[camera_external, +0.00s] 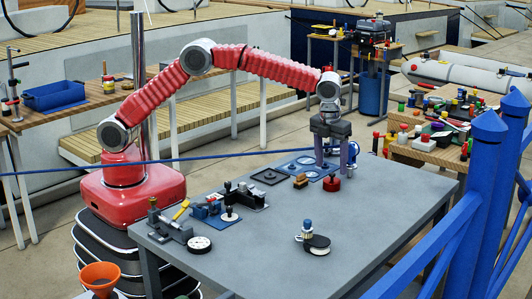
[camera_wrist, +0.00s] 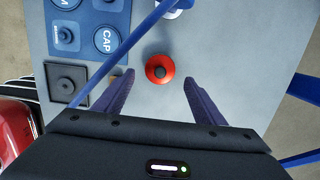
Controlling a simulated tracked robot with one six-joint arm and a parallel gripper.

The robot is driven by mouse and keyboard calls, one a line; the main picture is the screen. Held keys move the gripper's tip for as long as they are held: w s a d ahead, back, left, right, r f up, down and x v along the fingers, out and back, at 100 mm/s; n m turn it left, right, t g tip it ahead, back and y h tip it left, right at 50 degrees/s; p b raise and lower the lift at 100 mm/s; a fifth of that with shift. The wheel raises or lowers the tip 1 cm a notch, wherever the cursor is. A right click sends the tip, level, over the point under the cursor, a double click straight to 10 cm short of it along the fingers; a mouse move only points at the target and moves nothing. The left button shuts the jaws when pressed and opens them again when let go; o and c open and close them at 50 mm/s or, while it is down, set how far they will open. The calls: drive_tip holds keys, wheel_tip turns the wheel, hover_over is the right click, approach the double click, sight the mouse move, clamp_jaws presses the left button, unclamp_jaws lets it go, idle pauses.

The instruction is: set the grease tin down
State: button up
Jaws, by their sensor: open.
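A red round tin with a dark knob on top (camera_external: 332,184), which I take to be the grease tin, appears to stand upright on the grey table (camera_external: 385,205). It also shows in the wrist view (camera_wrist: 160,69), centred between my fingertips. My gripper (camera_external: 334,166) points down just above the tin. In the wrist view its fingers (camera_wrist: 159,78) are spread wide, with clear gaps on both sides of the tin.
Blue mats with round marks, one labelled CAP (camera_wrist: 106,40), and a dark square tray (camera_wrist: 67,83) lie left of the tin. A small wooden block (camera_external: 300,181) is close by. A blue rope (camera_wrist: 122,48) crosses the wrist view. The table's right part is clear.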

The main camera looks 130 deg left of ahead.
sight(328, 183)
wheel_tip(328, 183, up, 6)
drive_tip(key=shift+d, duration=0.4)
idle(0.4)
drive_tip(key=s+d+r+n+t, duration=0.1)
drive_tip(key=s+d+r+n, duration=0.5)
drive_tip(key=d, duration=0.6)
drive_tip(key=s+d+r+n+t, duration=0.2)
drive_tip(key=s+d+r, duration=0.3)
drive_tip(key=d+r, duration=0.45)
drive_tip(key=s+d+f+n+t, duration=0.1)
drive_tip(key=s+d+f+n, duration=0.1)
drive_tip(key=s+d, duration=0.3)
drive_tip(key=s+d+f+n+h, duration=0.1)
drive_tip(key=s+d+f+n, duration=0.2)
drive_tip(key=s+d, duration=0.3)
drive_tip(key=s+d+f+n+t, duration=0.1)
drive_tip(key=s+d+f+n, duration=0.2)
drive_tip(key=s, duration=0.7)
drive_tip(key=d+n, duration=0.2)
drive_tip(key=d, duration=0.1)
drive_tip(key=shift+s+t, duration=0.15)
drive_tip(key=shift+t, duration=0.15)
drive_tip(key=shift+f, duration=0.1)
